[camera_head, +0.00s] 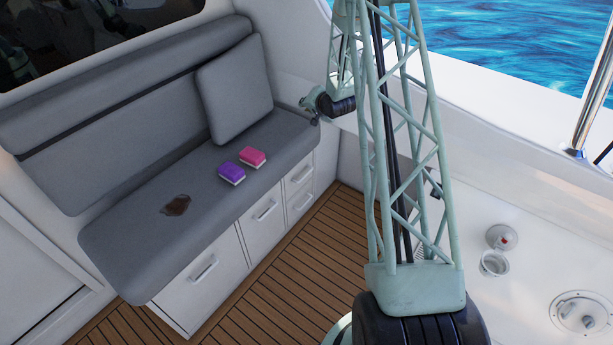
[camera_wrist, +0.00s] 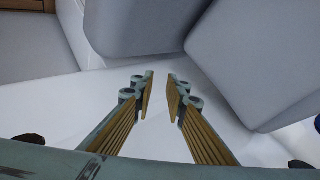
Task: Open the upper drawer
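The upper drawer (camera_head: 298,175) is a small white front with a bar handle at the right end of the bench base in the head view. It looks shut and sits above a lower drawer (camera_head: 300,204). My gripper (camera_head: 309,110) is above the right end of the bench, near the white side wall, higher than the drawer and apart from it. In the wrist view my gripper (camera_wrist: 161,78) is open, with an empty gap between its two fingers. I cannot make out the drawer handle in the wrist view.
Wider white fronts with handles stand left of the drawers. The wooden floor (camera_head: 300,258) before the bench is clear.

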